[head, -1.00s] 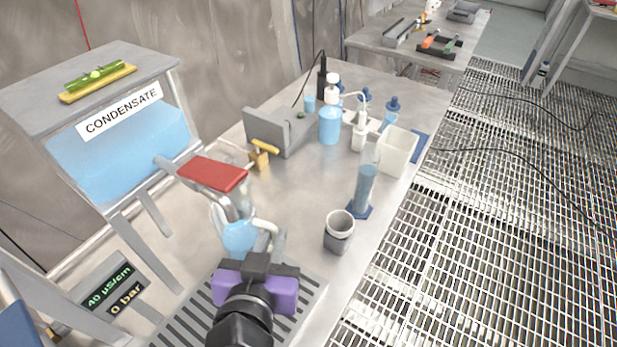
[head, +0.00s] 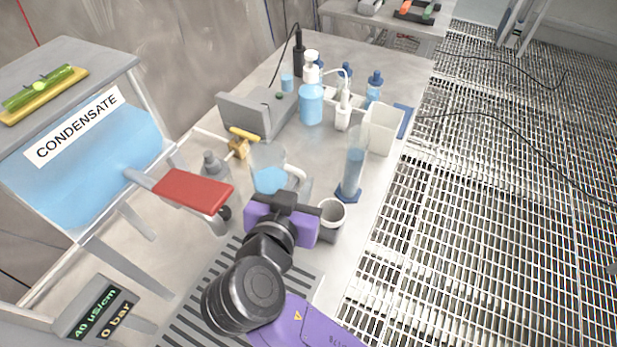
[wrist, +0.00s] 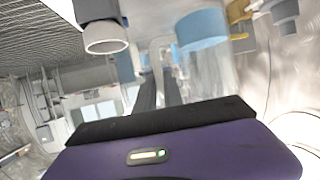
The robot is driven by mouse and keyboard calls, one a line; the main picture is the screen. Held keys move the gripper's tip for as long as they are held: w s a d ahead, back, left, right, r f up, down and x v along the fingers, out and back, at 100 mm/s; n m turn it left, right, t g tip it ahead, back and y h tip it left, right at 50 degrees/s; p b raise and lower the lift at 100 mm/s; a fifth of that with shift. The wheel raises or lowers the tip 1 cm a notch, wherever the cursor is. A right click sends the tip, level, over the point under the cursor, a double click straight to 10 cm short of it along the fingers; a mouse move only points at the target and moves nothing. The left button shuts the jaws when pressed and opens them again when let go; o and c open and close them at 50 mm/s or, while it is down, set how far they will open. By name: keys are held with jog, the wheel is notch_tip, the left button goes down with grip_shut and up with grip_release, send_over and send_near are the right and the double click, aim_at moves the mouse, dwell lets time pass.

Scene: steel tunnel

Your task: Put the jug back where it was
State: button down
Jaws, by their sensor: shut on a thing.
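The jug (head: 268,180) is clear, with light blue liquid in its lower part and a pale handle on its right. My gripper (head: 292,190) is shut on the handle, though the fingertips are partly hidden by my purple wrist in the head view. The jug stands about upright, right of the red tap lever (head: 195,193) and away from its spout. Whether its base touches the bench is unclear. In the wrist view the jug (wrist: 208,65) shows inverted beside my dark fingers (wrist: 158,92).
A grey cup (head: 330,215) stands close right of my gripper. A tall blue-filled cylinder (head: 354,165) and a white square container (head: 382,130) stand beyond it. A grey device (head: 255,116) and a blue bottle (head: 311,100) stand behind. The drain grating (head: 185,320) is in front.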

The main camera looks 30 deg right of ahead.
jog(key=w+d, duration=0.4)
jog(key=shift+w+d+f+p, duration=0.1)
jog(key=shift+w+f+p, duration=0.1)
jog(key=shift+f, duration=1.55)
jog(key=shift+w+d+f+p, duration=0.1)
jog(key=shift+w+f+p, duration=0.1)
jog(key=shift+f, duration=1.55)
jog(key=shift+f, duration=0.15)
jog(key=c, duration=1.5)
grip_release()
jog(key=shift+o, duration=0.2)
